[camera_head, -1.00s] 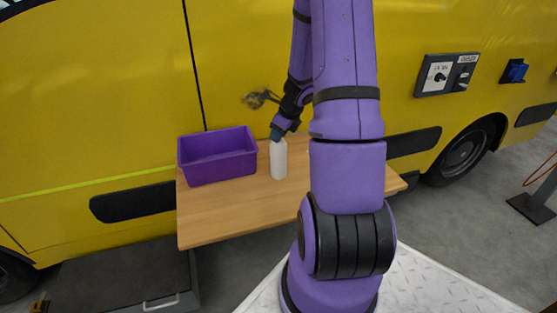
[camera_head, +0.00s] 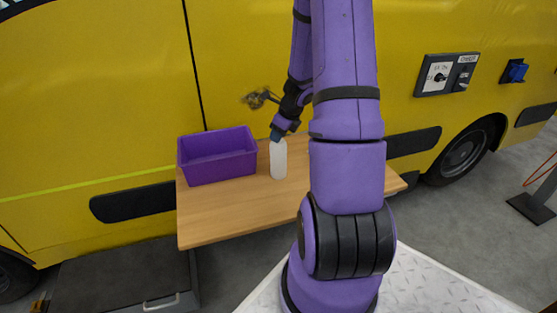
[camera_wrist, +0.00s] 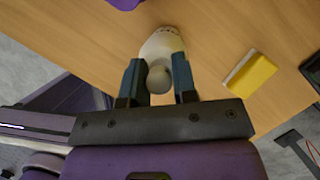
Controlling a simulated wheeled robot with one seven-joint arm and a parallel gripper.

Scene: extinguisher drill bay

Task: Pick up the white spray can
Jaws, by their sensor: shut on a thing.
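The white spray can (camera_head: 279,161) stands upright on the wooden table, to the right of the purple bin. My gripper (camera_head: 277,133) is at the top of the can, coming down from above. In the wrist view the can (camera_wrist: 162,43) lies between the two dark fingers of my gripper (camera_wrist: 159,76), with its rounded grey top toward the camera. The fingers are shut on it. The can's base appears to be at table height; whether it touches the wood cannot be told.
The empty-looking purple bin (camera_head: 216,167) stands on the table's left part. A yellow and white block (camera_wrist: 249,74) lies on the table (camera_head: 225,219), right of the can in the wrist view. A dark object (camera_wrist: 313,71) is at that view's right edge. The yellow vehicle (camera_head: 100,90) stands directly behind the table.

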